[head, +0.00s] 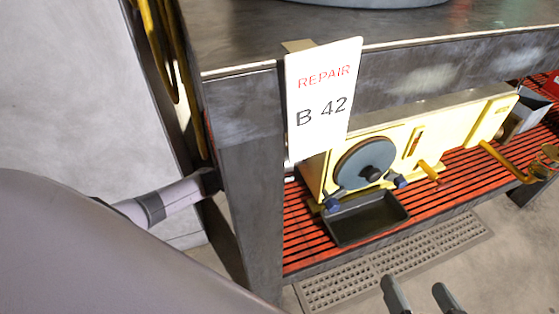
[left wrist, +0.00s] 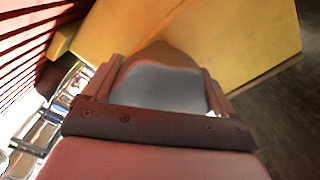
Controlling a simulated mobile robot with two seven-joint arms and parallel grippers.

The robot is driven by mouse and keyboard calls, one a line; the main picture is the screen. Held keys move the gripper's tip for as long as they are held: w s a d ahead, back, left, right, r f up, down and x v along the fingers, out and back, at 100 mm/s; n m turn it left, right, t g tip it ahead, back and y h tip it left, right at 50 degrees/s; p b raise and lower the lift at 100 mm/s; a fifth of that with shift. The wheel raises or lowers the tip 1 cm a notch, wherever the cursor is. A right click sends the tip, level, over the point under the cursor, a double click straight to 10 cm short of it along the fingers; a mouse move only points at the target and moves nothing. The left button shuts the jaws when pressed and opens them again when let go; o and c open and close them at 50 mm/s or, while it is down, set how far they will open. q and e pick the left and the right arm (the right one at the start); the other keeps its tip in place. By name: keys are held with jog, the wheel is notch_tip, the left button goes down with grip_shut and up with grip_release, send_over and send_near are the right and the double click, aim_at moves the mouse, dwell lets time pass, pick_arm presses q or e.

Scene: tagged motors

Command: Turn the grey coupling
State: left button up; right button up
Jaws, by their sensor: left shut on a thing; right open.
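In the left wrist view, my left gripper (left wrist: 160,84) is shut on a grey rounded piece, which I take for the grey coupling (left wrist: 165,90), at the yellow motor housing (left wrist: 200,28). Both fingers lie along its sides. In the head view, my left forearm goes behind the bench leg, which hides that gripper and the coupling. The yellow motor (head: 440,130) sits on the lower shelf with a dark grey disc (head: 352,165) on its front. My right gripper (head: 421,297) is open and empty at the bottom of the head view, in front of the shelf.
A white tag (head: 322,95) reading "REPAIR B 42" hangs at the bench corner. The dark bench leg (head: 250,210) stands before my left arm. A black tray (head: 365,220) lies below the disc on the red slatted shelf (head: 300,250). A floor grate (head: 400,262) lies in front.

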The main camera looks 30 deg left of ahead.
pick_arm(q)
jog(key=shift+n, duration=0.9)
jog(key=n, duration=0.3)
jog(key=shift+n+p, duration=0.35)
jog(key=shift+n, duration=0.05)
jog(key=n, duration=0.4)
jog(key=shift+n, duration=0.3)
pick_arm(e)
jog(key=shift+s+d+r+h, duration=0.1)
jog(key=shift+s+d+h, duration=0.15)
jog(key=shift+d, duration=0.3)
jog(key=shift+w, duration=0.1)
pick_arm(q)
jog(key=o, duration=0.8)
pick_arm(e)
jog(key=shift+w+r, duration=0.1)
pick_arm(q)
jog(key=shift+p+v, duration=1.15)
jog(key=shift+v, duration=2.45)
pick_arm(e)
jog(key=shift+s+d+n+h, duration=0.35)
jog(key=shift+d+h, duration=0.2)
jog(key=shift+d, duration=0.2)
